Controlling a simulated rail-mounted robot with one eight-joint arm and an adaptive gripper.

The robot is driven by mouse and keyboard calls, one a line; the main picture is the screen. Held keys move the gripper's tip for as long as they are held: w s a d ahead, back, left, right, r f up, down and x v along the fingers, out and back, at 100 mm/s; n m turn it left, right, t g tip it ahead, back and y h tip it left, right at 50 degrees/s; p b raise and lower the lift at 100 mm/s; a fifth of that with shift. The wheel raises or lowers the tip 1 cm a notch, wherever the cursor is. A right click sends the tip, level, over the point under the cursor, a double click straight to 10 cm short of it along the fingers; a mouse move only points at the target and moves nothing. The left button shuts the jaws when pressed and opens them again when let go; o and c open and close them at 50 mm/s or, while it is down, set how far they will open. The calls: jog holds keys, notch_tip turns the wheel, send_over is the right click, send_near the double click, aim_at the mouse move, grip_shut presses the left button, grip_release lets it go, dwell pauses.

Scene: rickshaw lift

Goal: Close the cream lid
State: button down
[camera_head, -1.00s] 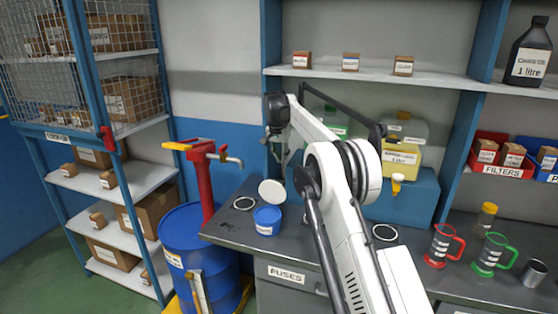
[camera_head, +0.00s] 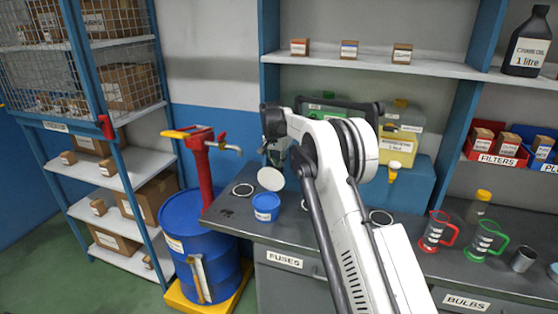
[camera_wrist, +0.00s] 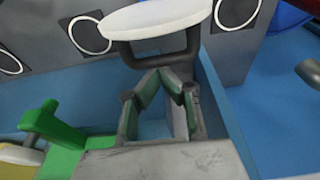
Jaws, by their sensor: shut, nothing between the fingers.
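The cream lid (camera_head: 270,179) is round and stands raised and tilted at the back of the small blue tub (camera_head: 266,207), whose top is uncovered, on the grey workbench. My gripper (camera_head: 273,158) is just above and behind the lid in the head view, small and partly dark there. In the wrist view, my shut, empty fingers (camera_wrist: 160,72) meet just below the lid (camera_wrist: 155,17), with a dark bar between them and the lid. I cannot tell whether they touch it. The tub is not clear in the wrist view.
White rings (camera_head: 243,190) mark the workbench (camera_head: 230,212). A blue drum (camera_head: 195,235) with a red pump (camera_head: 202,170) stands at left. A yellow container (camera_head: 398,148) stands behind my arm. Red (camera_head: 436,232) and green (camera_head: 486,246) jugs stand at right.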

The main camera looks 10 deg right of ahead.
jog(key=shift+s+a, duration=0.1)
jog(key=shift+s, duration=0.05)
jog(key=shift+s+b, duration=0.2)
jog(key=shift+b, duration=0.2)
